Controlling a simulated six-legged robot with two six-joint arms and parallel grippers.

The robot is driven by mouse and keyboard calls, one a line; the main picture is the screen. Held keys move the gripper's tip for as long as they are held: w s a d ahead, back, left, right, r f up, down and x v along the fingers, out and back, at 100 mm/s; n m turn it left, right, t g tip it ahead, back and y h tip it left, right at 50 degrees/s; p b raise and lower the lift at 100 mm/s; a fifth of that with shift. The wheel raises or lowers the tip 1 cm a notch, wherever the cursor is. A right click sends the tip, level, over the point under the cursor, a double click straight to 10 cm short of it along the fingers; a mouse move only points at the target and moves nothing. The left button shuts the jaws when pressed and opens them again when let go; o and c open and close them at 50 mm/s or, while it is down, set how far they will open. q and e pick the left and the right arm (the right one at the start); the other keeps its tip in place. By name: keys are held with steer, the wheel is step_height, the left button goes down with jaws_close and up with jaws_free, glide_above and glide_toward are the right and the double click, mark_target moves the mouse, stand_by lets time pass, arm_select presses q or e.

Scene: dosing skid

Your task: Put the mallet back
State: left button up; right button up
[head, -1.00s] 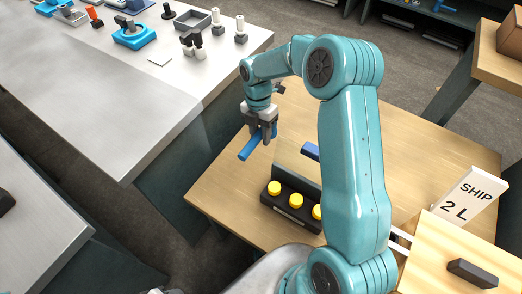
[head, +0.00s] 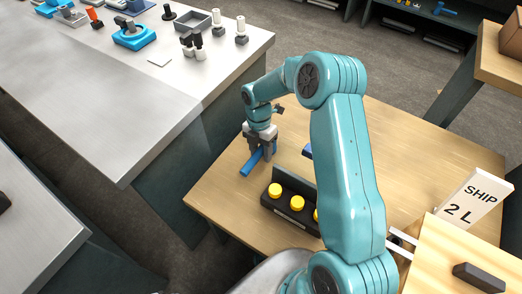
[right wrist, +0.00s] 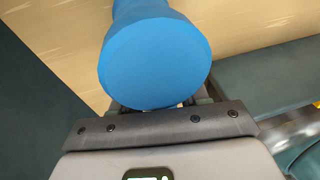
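The blue, rod-like thing, which I take to be the mallet (head: 250,164), is in my right gripper (head: 262,151) over the left part of the wooden table. In the head view it slants down to the left; I cannot tell whether it touches the table. In the right wrist view its round blue end (right wrist: 155,62) fills the top middle, in front of the gripper (right wrist: 158,108). My left gripper is not in view.
A dark rack with yellow round caps (head: 298,202) stands close to the right of the gripper. A small blue piece (head: 307,151) shows behind it, partly hidden by my arm. The wooden table (head: 222,196) has bare room at left.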

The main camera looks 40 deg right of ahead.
steer(key=shift+o, duration=0.6)
steer(key=shift+r, duration=0.1)
steer(key=shift+r, duration=0.3)
steer(key=p+v, duration=0.2)
steer(key=v, duration=0.9)
steer(key=shift+w+r, duration=0.15)
steer(key=shift+r, duration=0.1)
